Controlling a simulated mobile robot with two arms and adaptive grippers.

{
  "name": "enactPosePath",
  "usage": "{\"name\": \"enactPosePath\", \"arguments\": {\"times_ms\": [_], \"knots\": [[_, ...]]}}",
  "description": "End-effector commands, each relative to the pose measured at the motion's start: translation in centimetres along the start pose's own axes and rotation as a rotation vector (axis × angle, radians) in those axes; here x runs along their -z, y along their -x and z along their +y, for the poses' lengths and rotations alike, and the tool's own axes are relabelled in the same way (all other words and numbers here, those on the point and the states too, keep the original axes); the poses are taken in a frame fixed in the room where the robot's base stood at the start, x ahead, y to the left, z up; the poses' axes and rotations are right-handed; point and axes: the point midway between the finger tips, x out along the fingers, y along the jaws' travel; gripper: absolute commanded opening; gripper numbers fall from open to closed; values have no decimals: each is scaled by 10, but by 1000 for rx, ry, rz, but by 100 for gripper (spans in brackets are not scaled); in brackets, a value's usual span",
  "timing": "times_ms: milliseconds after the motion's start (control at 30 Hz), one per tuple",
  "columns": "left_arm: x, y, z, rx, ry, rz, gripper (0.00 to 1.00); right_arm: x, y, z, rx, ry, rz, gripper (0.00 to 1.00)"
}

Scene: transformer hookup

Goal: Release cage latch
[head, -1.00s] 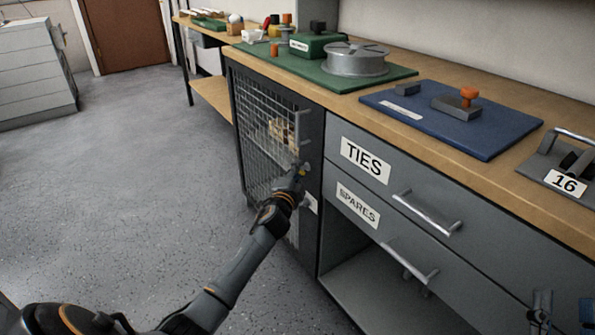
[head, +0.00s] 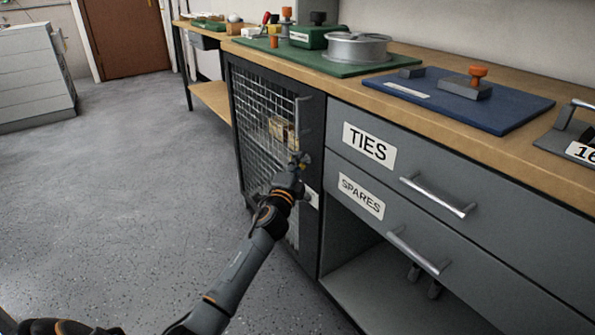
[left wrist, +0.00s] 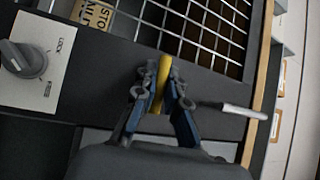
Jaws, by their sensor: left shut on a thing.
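The cage door (head: 236,120) is a dark frame with wire mesh at the left end of the bench; it looks closed. My left gripper (head: 302,160) is at the right side of the door, below its upright handle (head: 304,115). In the left wrist view my left gripper (left wrist: 164,85) is shut on a narrow yellow tab (left wrist: 165,68) at the dark frame beside the mesh. A grey rotary knob (left wrist: 30,60) on a white marked plate sits apart to the left. My right gripper is not in view.
Two drawers, labelled TIES (head: 368,146) and SPARES (head: 361,196), have protruding bar handles right of the cage. An open bay (head: 385,290) lies below them. A boxy item (head: 281,130) is behind the mesh. The floor left of the cage is clear.

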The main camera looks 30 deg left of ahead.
Motion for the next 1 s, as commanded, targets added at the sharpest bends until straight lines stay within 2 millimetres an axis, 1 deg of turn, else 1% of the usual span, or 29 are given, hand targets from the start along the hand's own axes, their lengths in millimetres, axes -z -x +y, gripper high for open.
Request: {"name": "enactPosePath", "arguments": {"times_ms": [333,367,400,733,867,967,1000], "knots": [[1,0,1,1,-7,2,0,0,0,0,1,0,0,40],[1,0,1,1,-7,2,17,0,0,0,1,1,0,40],[1,0,1,1,-7,2,21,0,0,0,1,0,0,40],[0,2,1,1,-6,1,21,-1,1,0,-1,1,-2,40],[0,15,2,0,-7,1,21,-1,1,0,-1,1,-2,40],[0,33,2,0,-7,3,21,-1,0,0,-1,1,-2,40],[0,42,2,0,-6,2,21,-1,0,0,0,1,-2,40]]}}
